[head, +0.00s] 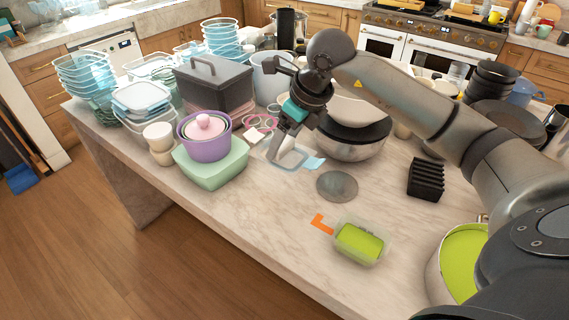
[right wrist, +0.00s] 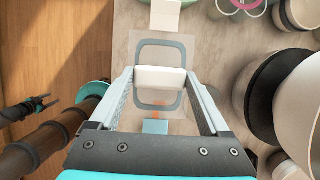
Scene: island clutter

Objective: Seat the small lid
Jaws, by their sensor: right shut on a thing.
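The small lid is a clear rectangle with a grey-blue sealing ring and side flaps. It shows in the head view (head: 292,158) and in the right wrist view (right wrist: 147,55). My right gripper (head: 277,150) is shut on the lid, with a whitish part (right wrist: 160,78) between its fingers. I cannot tell whether the lid touches the countertop. A small clear container with a bright green inside (head: 361,241) stands uncovered near the counter's front edge, to the right and nearer than the lid.
A grey disc (head: 337,186) lies between lid and container. A black slotted rack (head: 427,179), steel bowl (head: 350,150) and purple pot (head: 206,146) on a mint box (head: 212,170) stand around.

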